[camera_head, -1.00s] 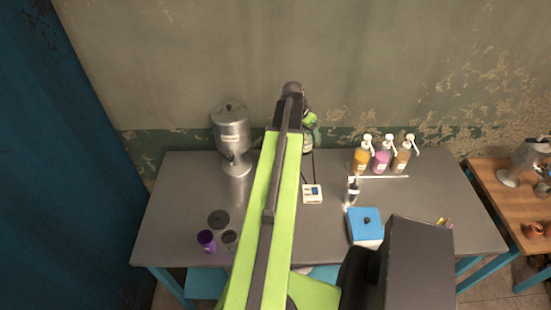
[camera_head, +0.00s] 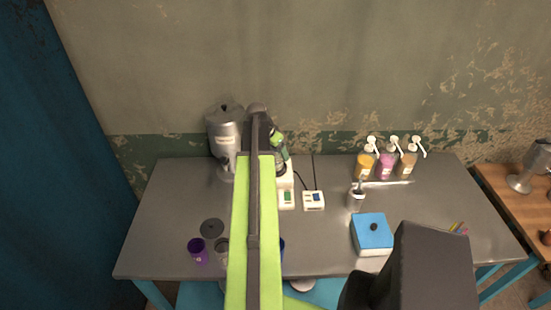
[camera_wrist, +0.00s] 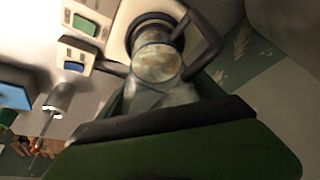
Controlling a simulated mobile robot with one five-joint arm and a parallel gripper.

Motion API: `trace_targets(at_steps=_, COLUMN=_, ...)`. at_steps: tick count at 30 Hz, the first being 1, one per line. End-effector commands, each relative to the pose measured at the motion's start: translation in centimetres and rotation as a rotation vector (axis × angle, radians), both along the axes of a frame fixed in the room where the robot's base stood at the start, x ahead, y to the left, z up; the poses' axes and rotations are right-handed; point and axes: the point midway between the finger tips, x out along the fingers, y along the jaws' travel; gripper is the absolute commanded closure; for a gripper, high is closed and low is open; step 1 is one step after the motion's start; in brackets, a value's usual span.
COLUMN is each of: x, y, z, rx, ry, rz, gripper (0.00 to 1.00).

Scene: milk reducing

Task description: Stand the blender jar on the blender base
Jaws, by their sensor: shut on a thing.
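The blender base (camera_head: 286,193) is white with a green switch and stands at the back of the grey table. In the wrist view the base (camera_wrist: 119,38) shows a dark round seat. My gripper (camera_head: 277,146) is shut on the blender jar (camera_head: 282,165), which shows as a small grey, glassy piece at the back of the base. In the wrist view the clear jar (camera_wrist: 158,63), with a dark handle, is lined up over the seat. I cannot tell whether it touches the base. My arm and gripper hide much of the jar.
A metal dispenser (camera_head: 225,133) stands close on the left. A white box with a blue switch (camera_head: 313,200) is right of the base. Pump bottles (camera_head: 386,163), a blue box (camera_head: 371,234) and a purple cup (camera_head: 197,251) are also on the table (camera_head: 170,215).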

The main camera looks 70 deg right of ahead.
Motion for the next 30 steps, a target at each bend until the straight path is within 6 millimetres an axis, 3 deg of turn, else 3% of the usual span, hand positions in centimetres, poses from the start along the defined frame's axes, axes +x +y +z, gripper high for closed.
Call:
trace_targets(at_steps=11, x=0.0, y=0.0, z=-0.6, rx=0.0, ry=0.0, rz=0.001, gripper=0.83)
trace_targets(at_steps=12, x=0.0, y=0.0, z=-0.5, rx=0.0, ry=0.0, rz=0.001, gripper=0.18)
trace_targets(at_steps=16, x=0.1, y=0.0, z=-0.4, rx=0.0, ry=0.0, rz=0.001, gripper=0.02)
trace_targets(at_steps=25, x=0.1, y=0.0, z=-0.4, rx=0.0, ry=0.0, rz=0.001, gripper=0.02)
trace_targets(at_steps=30, x=0.2, y=0.3, z=0.8, rx=0.0, ry=0.0, rz=0.002, gripper=0.02)
